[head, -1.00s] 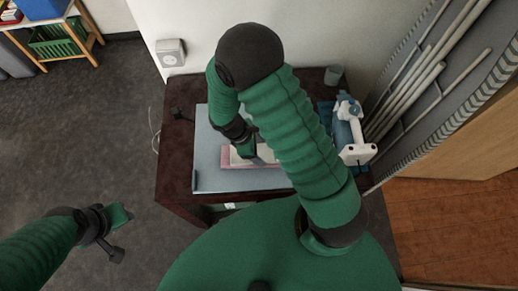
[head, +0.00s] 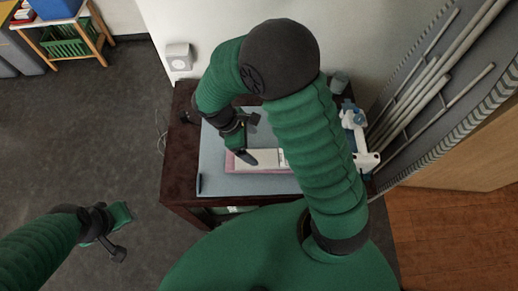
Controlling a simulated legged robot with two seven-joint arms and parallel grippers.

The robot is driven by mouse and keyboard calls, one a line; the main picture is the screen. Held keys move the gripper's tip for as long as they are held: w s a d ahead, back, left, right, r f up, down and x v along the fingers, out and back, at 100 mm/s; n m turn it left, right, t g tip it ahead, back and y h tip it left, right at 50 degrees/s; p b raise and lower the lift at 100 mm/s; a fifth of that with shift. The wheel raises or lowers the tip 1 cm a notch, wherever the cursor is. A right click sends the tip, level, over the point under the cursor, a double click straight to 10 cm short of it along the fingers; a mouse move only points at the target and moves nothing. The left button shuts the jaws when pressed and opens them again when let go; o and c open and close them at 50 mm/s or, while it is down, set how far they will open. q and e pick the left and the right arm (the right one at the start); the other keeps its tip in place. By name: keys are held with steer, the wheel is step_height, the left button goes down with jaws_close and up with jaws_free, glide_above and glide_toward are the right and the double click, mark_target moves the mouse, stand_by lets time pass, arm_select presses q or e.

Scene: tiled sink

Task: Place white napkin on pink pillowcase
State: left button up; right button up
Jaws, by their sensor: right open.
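The pink pillowcase (head: 232,164) lies flat on a light blue-grey mat on the dark table. The white napkin (head: 268,156) lies on top of the pillowcase, with pink showing along its left and lower sides. My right arm hides the right part of both. My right gripper (head: 249,139) is open, above the left part of the napkin, and holds nothing that I can see; whether a fingertip touches the cloth is unclear. My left gripper (head: 124,232) is at the lower left, over the floor, far from the table; its jaw state is unclear.
The blue-grey mat (head: 212,180) covers much of the dark table (head: 181,145). A white and blue device (head: 362,150) stands at the right of the table, with a grey cup (head: 339,80) behind it. A wall closes the back. Open floor lies to the left.

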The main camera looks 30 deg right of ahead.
step_height(320, 180, up, 6)
steer(key=s+m+t+y, duration=0.2)
steer(key=m+t+y, duration=0.1)
steer(key=m, duration=0.8)
steer(key=shift+s+a+r+m+t+y, duration=0.15)
steer(key=shift+s+a+m+t+y, duration=0.3)
steer(key=shift+t, duration=0.45)
steer(key=shift+s, duration=0.1)
